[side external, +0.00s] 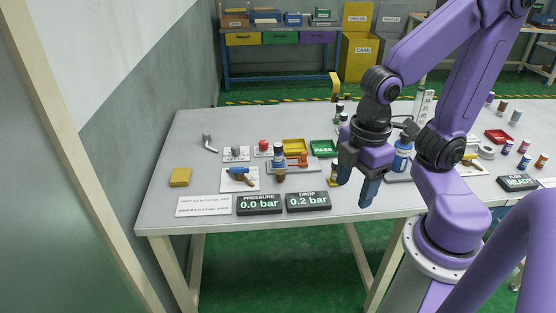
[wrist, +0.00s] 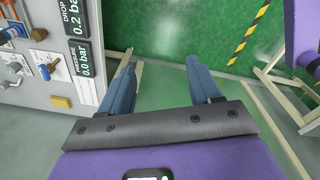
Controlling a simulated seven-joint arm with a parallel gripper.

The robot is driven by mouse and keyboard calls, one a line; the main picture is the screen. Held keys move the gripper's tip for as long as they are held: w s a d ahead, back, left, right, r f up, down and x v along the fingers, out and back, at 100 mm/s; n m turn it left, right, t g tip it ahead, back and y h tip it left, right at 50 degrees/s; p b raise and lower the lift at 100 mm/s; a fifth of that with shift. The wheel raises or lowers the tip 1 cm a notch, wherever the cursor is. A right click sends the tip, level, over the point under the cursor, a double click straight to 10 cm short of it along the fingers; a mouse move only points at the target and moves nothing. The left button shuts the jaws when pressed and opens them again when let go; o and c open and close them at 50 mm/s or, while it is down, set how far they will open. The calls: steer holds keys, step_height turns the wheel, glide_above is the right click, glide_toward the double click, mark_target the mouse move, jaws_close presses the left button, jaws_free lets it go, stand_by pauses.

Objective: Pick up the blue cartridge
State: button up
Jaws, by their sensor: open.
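My gripper (side external: 356,186) is open and empty, fingers pointing down near the front edge of the table. It also shows in the wrist view (wrist: 160,66), with bare floor between its two blue fingers. A blue bottle-like body (side external: 402,156) stands just right of my gripper, partly behind my arm. Small bluish-purple cartridges (side external: 523,162) stand at the far right. I cannot tell which of these is the blue cartridge. My gripper touches none of them.
Small capped cartridges (side external: 339,110) stand behind my gripper.

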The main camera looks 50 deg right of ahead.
steer(key=w+n+t, duration=0.1)
steer(key=w+n, duration=0.2)
steer(key=w, duration=0.8)
steer(key=n+t+h, duration=0.2)
steer(key=n+h, duration=0.1)
steer(key=n, duration=0.8)
glide_above(278, 145)
steer(key=s+a, duration=0.4)
step_height(278, 145, down, 6)
steer(key=r, duration=0.1)
steer(key=x, duration=1.2)
steer(key=shift+s+f, duration=0.15)
steer(key=shift+f, duration=0.05)
steer(key=shift+d+x, duration=0.1)
steer(key=shift+x, duration=1.2)
steer(key=shift+d+x, duration=0.15)
steer(key=shift+x, duration=1.2)
steer(key=shift+s, duration=0.2)
jaws_close()
